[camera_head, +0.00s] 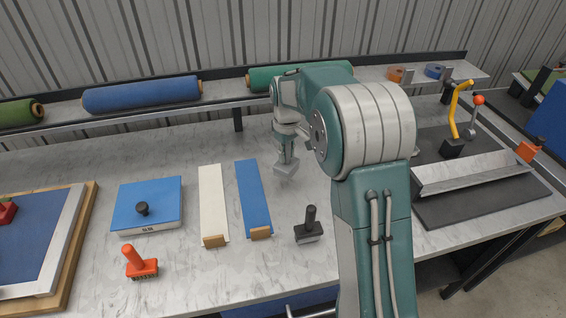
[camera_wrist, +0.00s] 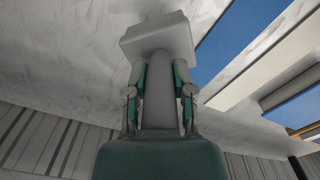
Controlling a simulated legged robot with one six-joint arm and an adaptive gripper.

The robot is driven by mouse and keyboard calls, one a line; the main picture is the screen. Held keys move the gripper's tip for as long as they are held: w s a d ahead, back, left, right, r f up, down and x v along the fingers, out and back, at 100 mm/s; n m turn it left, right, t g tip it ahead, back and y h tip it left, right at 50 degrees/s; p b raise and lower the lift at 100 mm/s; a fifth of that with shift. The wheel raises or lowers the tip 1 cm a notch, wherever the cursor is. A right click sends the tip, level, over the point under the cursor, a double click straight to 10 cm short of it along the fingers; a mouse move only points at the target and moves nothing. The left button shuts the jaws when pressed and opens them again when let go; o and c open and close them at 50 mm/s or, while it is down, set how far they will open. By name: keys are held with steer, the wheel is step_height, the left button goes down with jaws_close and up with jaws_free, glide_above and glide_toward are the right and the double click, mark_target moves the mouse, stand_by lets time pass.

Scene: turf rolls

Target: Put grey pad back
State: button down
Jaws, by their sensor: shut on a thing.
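The grey pad (camera_head: 286,167) is a light grey block below my gripper (camera_head: 287,150), over the worktop to the right of the blue strip. In the wrist view the pad (camera_wrist: 157,36) shows as a pale slab with a thick grey handle (camera_wrist: 160,88) running between the fingers. My gripper (camera_wrist: 160,100) is shut on this handle. I cannot tell whether the pad touches the worktop or hangs a little above it.
A blue strip (camera_head: 252,195) and a cream strip (camera_head: 212,200) lie left of the pad. A black-handled tool (camera_head: 309,228), a blue block (camera_head: 150,200) and an orange brush (camera_head: 140,264) stand nearer. Turf rolls (camera_head: 143,94) lie on the rear shelf. A folded metal plate (camera_head: 470,172) is right.

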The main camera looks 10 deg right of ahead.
mark_target(289, 162)
steer(key=shift+w+d+f, duration=0.4)
steer(key=shift+d+f, duration=0.1)
steer(key=shift+d, duration=0.1)
steer(key=f, duration=0.3)
steer(key=shift+w+f, duration=0.2)
steer(key=shift+a+f, duration=0.15)
steer(key=shift+a, duration=0.4)
steer(key=c, duration=0.5)
jaws_free()
steer(key=shift+d, duration=0.5)
